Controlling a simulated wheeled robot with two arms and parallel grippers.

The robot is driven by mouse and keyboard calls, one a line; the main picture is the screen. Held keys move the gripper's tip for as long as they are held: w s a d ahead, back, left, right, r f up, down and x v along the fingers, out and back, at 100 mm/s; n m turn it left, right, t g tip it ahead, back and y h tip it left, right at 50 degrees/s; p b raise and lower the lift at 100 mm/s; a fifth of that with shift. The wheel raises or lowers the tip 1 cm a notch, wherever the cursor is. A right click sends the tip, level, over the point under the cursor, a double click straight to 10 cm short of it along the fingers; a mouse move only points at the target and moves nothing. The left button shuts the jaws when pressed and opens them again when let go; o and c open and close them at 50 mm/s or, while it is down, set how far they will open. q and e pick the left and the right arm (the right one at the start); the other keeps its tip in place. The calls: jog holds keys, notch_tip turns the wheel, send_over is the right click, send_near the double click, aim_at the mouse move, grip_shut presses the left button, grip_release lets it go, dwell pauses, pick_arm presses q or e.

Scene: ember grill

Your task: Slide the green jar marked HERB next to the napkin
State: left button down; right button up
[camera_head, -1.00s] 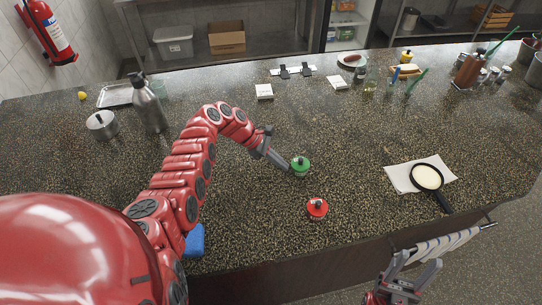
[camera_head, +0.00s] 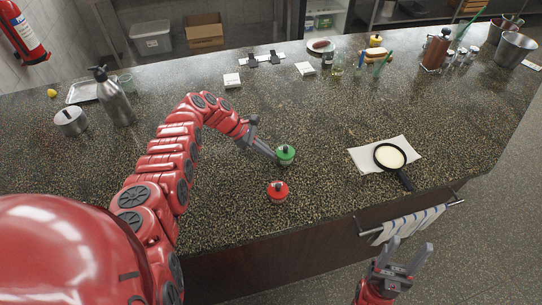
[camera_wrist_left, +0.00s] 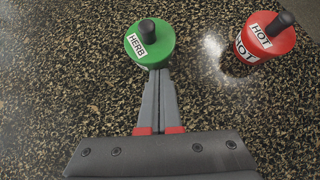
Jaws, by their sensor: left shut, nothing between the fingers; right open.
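The green jar (camera_head: 285,154) marked HERB stands upright on the speckled counter. It also shows in the left wrist view (camera_wrist_left: 149,45), its label facing the camera. My left gripper (camera_head: 273,157) is shut and empty, its fingertips at the jar's left side, seemingly touching it; in the left wrist view the fingertips (camera_wrist_left: 158,72) meet the jar's near edge. A white sheet that looks like the napkin (camera_head: 363,160) lies flat to the right, apart from the jar, with a pan on it. My right gripper (camera_head: 408,244) is open and empty, beyond the counter's front edge.
A red jar (camera_head: 278,192) marked HOT stands close in front of the green jar. The black pan (camera_head: 390,157) has its handle toward the front edge. A striped cloth (camera_head: 410,226) hangs on a front rail. Counter between green jar and sheet is clear.

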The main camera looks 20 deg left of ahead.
aim_at(284, 150)
pick_arm(q)
jog(key=d+p, duration=0.1)
jog(key=d, duration=0.1)
jog(key=d+p, duration=0.1)
jog(key=d, duration=0.1)
jog(key=w+d+p, duration=0.1)
jog(key=d, duration=0.2)
jog(key=shift+r, duration=0.15)
jog(key=d, duration=0.3)
jog(key=w+d+b, duration=0.1)
jog(key=d, duration=0.6)
jog(key=shift+w+f, duration=0.2)
jog(key=shift+w, duration=0.1)
jog(key=shift+a, duration=0.55)
jog(key=a+b, duration=0.1)
jog(key=a, duration=0.2)
jog(key=shift+s+a, duration=0.2)
jog(key=b+v, duration=0.3)
jog(key=v, duration=0.5)
jog(key=shift+s+a+r+b, duration=0.1)
jog(key=shift+a+r+b, duration=0.15)
jog(key=shift+r+b, duration=0.1)
jog(key=shift+s+a+r, duration=0.1)
jog(key=shift+a+r, duration=0.15)
jog(key=shift+r, duration=0.15)
